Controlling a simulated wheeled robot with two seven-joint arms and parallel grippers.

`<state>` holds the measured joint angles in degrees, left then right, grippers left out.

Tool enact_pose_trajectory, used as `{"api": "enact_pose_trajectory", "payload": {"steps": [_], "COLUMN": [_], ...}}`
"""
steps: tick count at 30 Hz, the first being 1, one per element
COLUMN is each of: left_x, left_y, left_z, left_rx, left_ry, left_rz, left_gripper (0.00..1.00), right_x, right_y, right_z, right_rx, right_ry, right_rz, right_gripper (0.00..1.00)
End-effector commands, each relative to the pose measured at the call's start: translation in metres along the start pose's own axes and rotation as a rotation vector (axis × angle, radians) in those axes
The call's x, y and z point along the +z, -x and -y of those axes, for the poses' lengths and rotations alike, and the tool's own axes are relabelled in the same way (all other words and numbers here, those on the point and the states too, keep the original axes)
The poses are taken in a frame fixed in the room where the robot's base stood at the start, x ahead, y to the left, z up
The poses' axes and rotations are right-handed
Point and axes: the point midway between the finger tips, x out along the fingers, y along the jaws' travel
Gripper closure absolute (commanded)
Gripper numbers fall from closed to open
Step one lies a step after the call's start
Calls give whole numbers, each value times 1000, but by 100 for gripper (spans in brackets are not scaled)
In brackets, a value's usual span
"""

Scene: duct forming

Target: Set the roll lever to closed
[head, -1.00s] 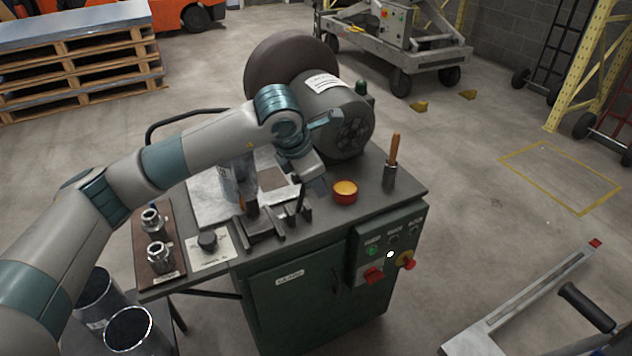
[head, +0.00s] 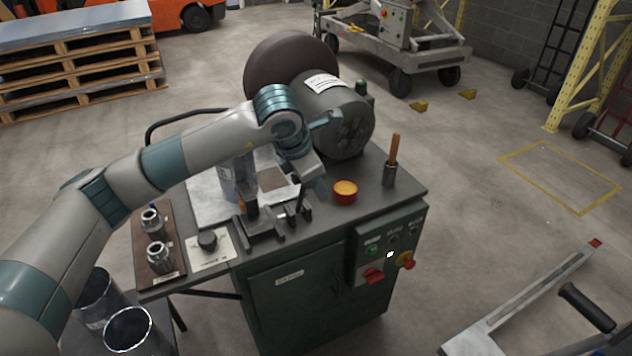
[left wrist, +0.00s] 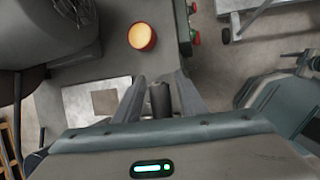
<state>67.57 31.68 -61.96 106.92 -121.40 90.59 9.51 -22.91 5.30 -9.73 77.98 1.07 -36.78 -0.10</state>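A dark lever (head: 299,204) stands up from the black metal fixture at the front of the green machine's top. I take it for the roll lever; no label on it is readable. My left gripper (head: 309,186) points down over it from above. In the left wrist view, the dark cylindrical handle (left wrist: 160,100) stands between the fingers of my left gripper (left wrist: 160,85). A gap shows on each side, so the gripper is open around it. The handle's lower end is hidden in the head view. My right gripper is not in view.
A large motor drum (head: 335,115) is behind. A control box (head: 388,250) is on the front. A clear cylinder (head: 237,180) stands left, near two metal fittings (head: 154,240).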

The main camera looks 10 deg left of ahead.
Motion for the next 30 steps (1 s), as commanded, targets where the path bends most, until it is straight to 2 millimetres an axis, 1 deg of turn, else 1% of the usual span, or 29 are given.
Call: {"api": "enact_pose_trajectory", "payload": {"steps": [8,14,20,28,30], "left_x": [1,1,1,1,0], "left_y": [1,11,37,90,104], "left_z": [0,0,-1,0,-1], "left_rx": [0,1,2,3,3], "left_ry": [-1,-1,-1,-2,-1], "left_rz": [2,4,4,5,4], "left_gripper": [63,63,63,63,63], "right_x": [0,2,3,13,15], "right_y": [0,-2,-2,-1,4], "right_z": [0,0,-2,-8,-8], "right_rx": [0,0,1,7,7], "right_ry": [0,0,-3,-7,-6], "right_rz": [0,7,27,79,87], "right_gripper": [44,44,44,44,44]}}
